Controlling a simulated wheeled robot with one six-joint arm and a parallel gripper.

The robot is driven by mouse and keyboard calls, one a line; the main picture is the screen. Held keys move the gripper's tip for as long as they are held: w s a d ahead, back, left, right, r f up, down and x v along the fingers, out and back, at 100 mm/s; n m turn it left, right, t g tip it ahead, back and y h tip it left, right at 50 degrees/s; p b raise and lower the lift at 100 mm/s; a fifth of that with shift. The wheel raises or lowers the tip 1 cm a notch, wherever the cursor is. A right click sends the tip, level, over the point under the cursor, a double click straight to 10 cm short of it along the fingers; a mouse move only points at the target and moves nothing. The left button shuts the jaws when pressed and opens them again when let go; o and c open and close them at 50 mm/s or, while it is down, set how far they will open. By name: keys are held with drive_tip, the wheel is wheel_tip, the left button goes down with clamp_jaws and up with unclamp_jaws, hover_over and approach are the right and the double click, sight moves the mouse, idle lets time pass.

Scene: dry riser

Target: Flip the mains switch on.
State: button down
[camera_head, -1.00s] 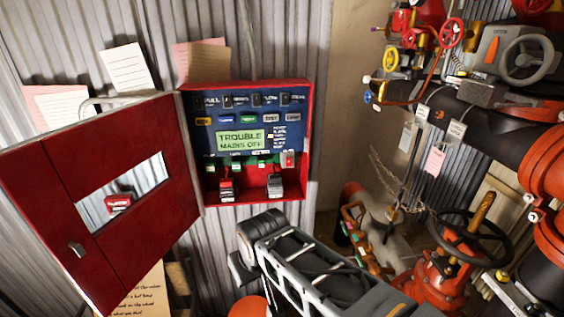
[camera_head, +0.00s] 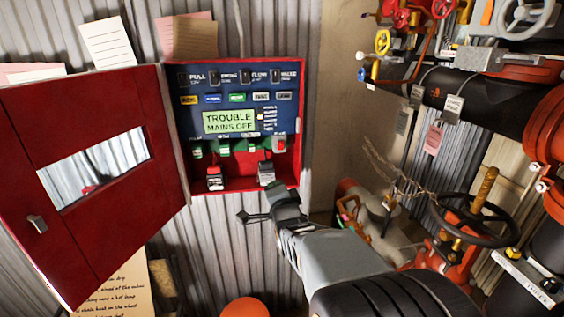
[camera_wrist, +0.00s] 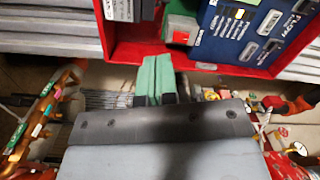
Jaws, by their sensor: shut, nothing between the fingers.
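The red panel box (camera_head: 298,100) hangs open on the corrugated wall. Its display (camera_head: 229,121) reads "TROUBLE MAINS OFF". A small red switch (camera_head: 280,144) sits at the right end of the row below the display. I cannot read its label or tell its lever position. My gripper (camera_head: 248,216) is shut and empty, just below the box's lower edge and apart from the switch. In the wrist view, its green-tipped fingers (camera_wrist: 155,78) are together, close to the red box rim (camera_wrist: 125,50). A green-and-grey block with a red part (camera_wrist: 180,37) lies beyond them.
The open red door (camera_head: 90,220) extends to the left. Two padlock-like items (camera_head: 215,178) hang in the box's lower part. Pipes, valves and a dark handwheel (camera_head: 475,220) crowd the right. An orange round object (camera_head: 245,310) is low in front.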

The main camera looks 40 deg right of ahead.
sight(281, 144)
drive_tip(key=d+m+t+h, duration=0.1)
drive_tip(key=s+d+m+t+b, duration=0.1)
drive_tip(key=m, duration=0.1)
drive_tip(key=d+r+m+h, duration=0.1)
drive_tip(key=shift+s+d+t+h, duration=0.25)
drive_tip(key=shift+d+t+h, duration=0.05)
drive_tip(key=shift+d+t, duration=0.1)
drive_tip(key=p+x, duration=0.3)
drive_tip(key=x, duration=1.1)
